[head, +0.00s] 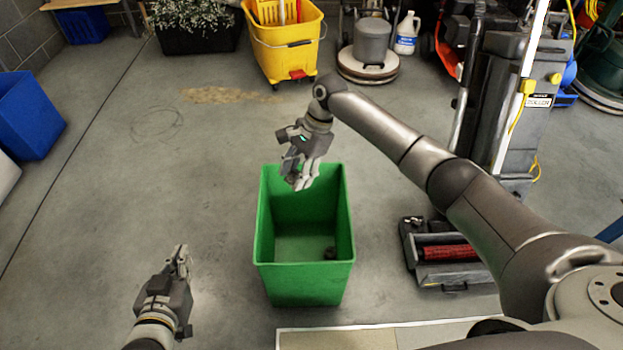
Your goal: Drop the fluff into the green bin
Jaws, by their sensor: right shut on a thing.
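The green bin (305,285) stands open on the floor in the middle of the head view. My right gripper (300,183) is over the bin's back part, pointing down. It is shut on a small grey piece of fluff, mostly hidden between the fingertips. A small dark clump (329,253) lies on the bin's floor at the right front. My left gripper (182,262) is low at the left, apart from the bin. Its fingers are seen from an angle that does not show how far apart they are.
A yellow mop bucket (285,42) and a floor machine (368,62) stand behind. A blue bin (28,115) is at far left.

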